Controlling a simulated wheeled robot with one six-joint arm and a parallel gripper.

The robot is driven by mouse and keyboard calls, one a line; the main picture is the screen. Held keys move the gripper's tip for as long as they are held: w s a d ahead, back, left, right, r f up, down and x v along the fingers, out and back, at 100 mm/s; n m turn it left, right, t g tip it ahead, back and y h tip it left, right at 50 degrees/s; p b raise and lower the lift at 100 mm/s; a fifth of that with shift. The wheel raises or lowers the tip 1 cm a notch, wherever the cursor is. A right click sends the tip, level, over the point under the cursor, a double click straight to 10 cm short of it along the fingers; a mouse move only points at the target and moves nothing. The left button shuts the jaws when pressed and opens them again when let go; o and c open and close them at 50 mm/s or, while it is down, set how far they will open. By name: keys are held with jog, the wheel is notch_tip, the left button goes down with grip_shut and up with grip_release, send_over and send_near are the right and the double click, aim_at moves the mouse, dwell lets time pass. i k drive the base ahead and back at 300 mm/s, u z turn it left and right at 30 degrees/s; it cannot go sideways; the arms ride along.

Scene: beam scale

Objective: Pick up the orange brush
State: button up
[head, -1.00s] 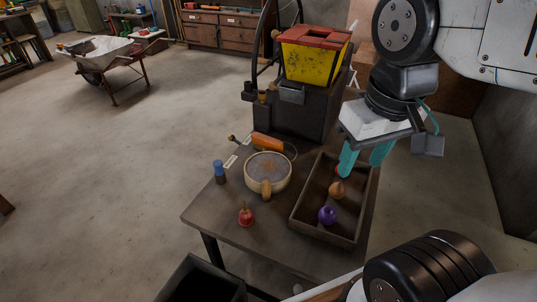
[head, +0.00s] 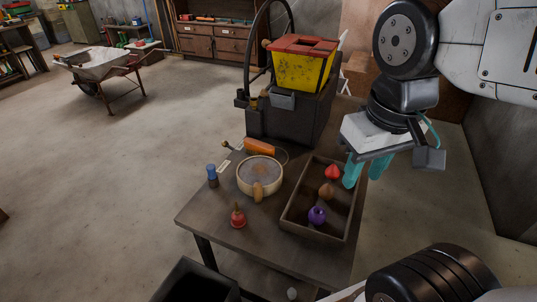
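An orange cylinder (head: 259,146), which I take to be the orange brush, lies at the back of the table (head: 200,212), behind a round wooden-rimmed drum-like thing (head: 259,173). I cannot make out bristles. My gripper (head: 365,172) hangs over the right edge of a wooden tray (head: 318,233), to the right of the orange thing and well apart from it. Its two teal fingers point down, are apart and hold nothing.
The tray holds a red thing (head: 333,171), a brown one (head: 327,190) and a purple one (head: 317,215). A red bell-like thing (head: 238,215) and a blue-topped one (head: 211,174) stand on the table. A dark machine with a yellow bin (head: 303,68) stands behind.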

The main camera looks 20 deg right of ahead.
aim_at(254, 147)
jog(key=k, duration=0.35)
jog(key=z, duration=1.95)
jog(key=i, duration=2.75)
jog(key=u, duration=3.55)
jog(key=i, duration=0.5)
jog(key=z, duration=0.05)
